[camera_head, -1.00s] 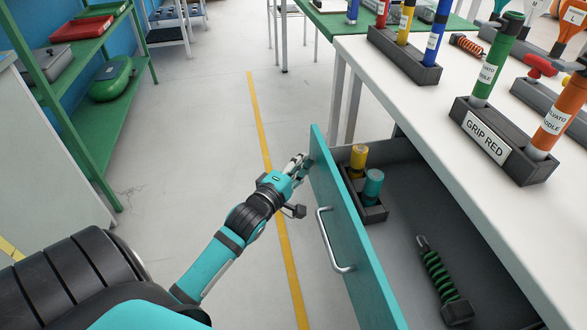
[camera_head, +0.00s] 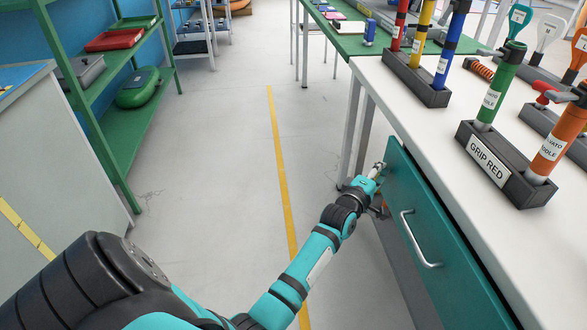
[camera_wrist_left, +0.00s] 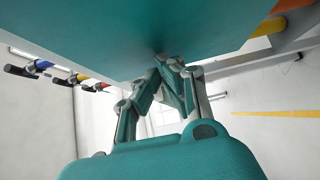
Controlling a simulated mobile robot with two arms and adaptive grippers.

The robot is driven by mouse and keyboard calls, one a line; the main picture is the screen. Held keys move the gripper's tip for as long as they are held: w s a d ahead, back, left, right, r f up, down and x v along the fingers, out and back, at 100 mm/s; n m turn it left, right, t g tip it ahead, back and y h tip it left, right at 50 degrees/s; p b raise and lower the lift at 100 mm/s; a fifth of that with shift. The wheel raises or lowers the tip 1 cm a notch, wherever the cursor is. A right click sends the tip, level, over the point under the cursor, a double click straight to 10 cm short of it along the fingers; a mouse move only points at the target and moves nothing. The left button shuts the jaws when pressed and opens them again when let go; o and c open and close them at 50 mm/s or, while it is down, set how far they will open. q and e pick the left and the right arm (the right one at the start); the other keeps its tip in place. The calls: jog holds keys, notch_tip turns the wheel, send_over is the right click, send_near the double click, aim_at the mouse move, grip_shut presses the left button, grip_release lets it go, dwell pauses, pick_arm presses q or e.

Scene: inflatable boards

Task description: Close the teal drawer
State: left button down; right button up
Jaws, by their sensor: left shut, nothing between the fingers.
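The teal drawer (camera_head: 445,245) is under the white workbench, its front now close to the bench's edge and its inside hidden in the head view. A silver bar handle (camera_head: 418,240) is on its front. My left gripper (camera_head: 378,170) is at the far end of the drawer front, shut and empty. In the left wrist view the fingertips of my left gripper (camera_wrist_left: 170,75) meet at the teal drawer front (camera_wrist_left: 150,30) and appear to touch it. My right gripper is not in view.
A green shelf (camera_head: 130,135) stands at left. The floor between, with a yellow line (camera_head: 280,160), is clear.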

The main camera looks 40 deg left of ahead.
aim_at(392, 169)
pick_arm(q)
jog(key=shift+w+d, duration=1)
jog(key=shift+w, duration=0.2)
jog(key=shift+w+d, duration=0.1)
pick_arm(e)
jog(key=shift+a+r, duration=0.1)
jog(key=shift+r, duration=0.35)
pick_arm(q)
jog(key=shift+r, duration=0.15)
